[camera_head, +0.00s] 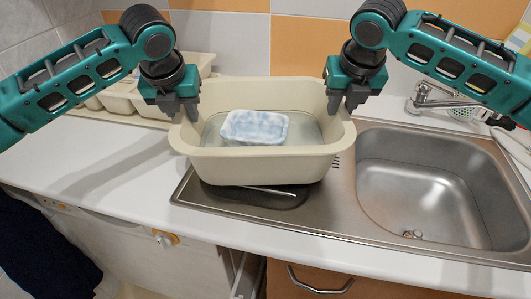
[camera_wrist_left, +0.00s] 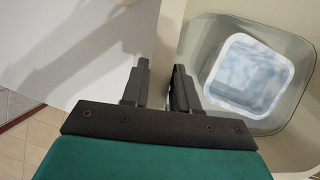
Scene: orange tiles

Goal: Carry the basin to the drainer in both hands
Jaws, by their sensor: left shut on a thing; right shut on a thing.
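The cream basin (camera_head: 262,165) is held level between my two grippers, above the ribbed side of the steel sink unit. A blue and white block (camera_head: 254,128) lies inside it; the block also shows in the left wrist view (camera_wrist_left: 249,76). My left gripper (camera_head: 181,110) is shut on the basin's left rim, and the wrist view shows its fingers (camera_wrist_left: 158,88) either side of the wall. My right gripper (camera_head: 345,105) is shut on the right rim. The cream drainer (camera_head: 120,97) stands behind at the left, partly hidden by my left arm and the basin.
The sink bowl (camera_head: 420,185) is empty at the right, with a tap (camera_head: 430,95) behind it. White worktop (camera_head: 110,165) to the left is clear. A tiled wall (camera_head: 300,30) closes the back. A dark oval recess (camera_head: 255,196) lies under the basin.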

